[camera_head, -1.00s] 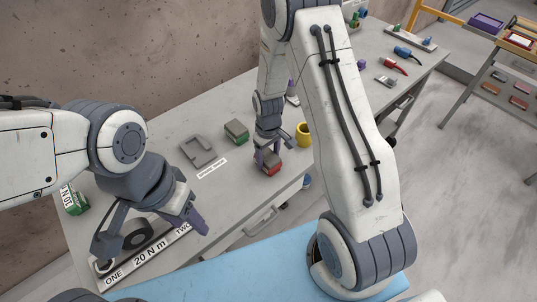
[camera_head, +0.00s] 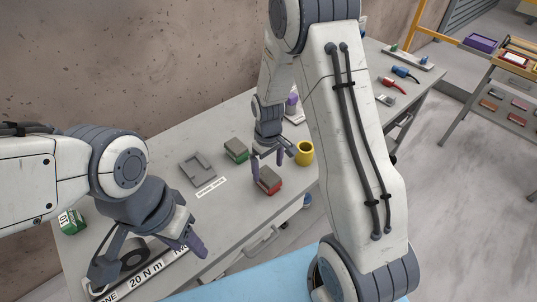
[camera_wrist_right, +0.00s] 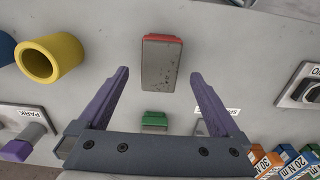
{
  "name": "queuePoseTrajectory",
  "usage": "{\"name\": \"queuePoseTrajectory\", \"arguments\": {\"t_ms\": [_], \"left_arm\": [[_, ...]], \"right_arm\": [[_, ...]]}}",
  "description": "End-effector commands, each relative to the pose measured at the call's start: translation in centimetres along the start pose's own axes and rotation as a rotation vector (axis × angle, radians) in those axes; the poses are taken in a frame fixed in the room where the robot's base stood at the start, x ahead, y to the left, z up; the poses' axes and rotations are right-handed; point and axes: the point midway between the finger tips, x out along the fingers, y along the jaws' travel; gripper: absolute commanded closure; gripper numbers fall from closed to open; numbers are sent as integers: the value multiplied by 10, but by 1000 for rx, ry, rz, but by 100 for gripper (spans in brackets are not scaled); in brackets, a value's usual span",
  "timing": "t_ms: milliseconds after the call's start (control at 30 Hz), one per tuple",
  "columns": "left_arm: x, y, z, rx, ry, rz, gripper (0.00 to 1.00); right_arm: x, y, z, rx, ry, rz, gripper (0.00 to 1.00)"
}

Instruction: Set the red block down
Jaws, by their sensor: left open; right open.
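The red block (camera_head: 267,181), with a grey top, stands on the grey table near its front edge. In the right wrist view the red block (camera_wrist_right: 161,62) stands ahead of the fingertips, in the gap between their lines. My right gripper (camera_head: 268,160) is open and empty just above and behind the block, apart from it. Its two purple fingers also show spread in the right wrist view (camera_wrist_right: 160,75). My left gripper (camera_head: 150,262) is open over the front left of the table, with nothing seen between its fingers.
A green block (camera_head: 236,150) with a grey top and a grey fixture (camera_head: 199,169) stand behind and left of the red block. A yellow cup (camera_head: 304,152) stands close to its right.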

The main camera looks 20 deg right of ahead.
Motion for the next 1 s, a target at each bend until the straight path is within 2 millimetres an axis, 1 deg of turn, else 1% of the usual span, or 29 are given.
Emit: {"name": "queuePoseTrajectory", "arguments": {"t_ms": [33, 100, 200, 300, 433, 500, 567, 667, 700, 767, 800, 867, 900, 1000], "left_arm": [[5, 0, 0, 0, 0, 0, 50], [8, 0, 0, 0, 0, 0, 50], [10, -1, 1, 1, 0, 0, 50], [12, -1, 1, 1, 0, 0, 50], [14, -1, 1, 1, 0, 0, 50], [14, -1, 1, 1, 0, 0, 50], [14, -1, 1, 1, 0, 0, 50], [13, -1, 1, 1, 0, 0, 50], [13, -1, 1, 1, 0, 0, 50], [13, -1, 1, 1, 0, 0, 50], [14, -1, 1, 1, 0, 0, 50], [14, -1, 1, 1, 0, 0, 50], [14, -1, 1, 1, 0, 0, 50], [14, -1, 1, 1, 0, 0, 50]], "right_arm": [[-11, 0, -1, 0, 7, 3, 1], [-27, 0, -1, 0, 6, 2, 1], [-47, 0, -1, 0, 5, 2, 1], [-62, 0, 0, 0, 2, 1, 1], [-75, 0, 0, 0, 1, 1, 1], [-82, -8, 1, -9, 2, -1, 1], [-93, -24, 4, -26, 8, -2, 1], [-117, -73, 20, -78, 21, -10, 1], [-127, -96, 31, -104, 27, -15, 1], [-140, -129, 53, -141, 33, -25, 1], [-148, -148, 70, -165, 37, -33, 1], [-156, -171, 95, -201, 41, -44, 1], [-160, -183, 112, -221, 42, -51, 1], [-165, -203, 146, -259, 43, -67, 1]]}}
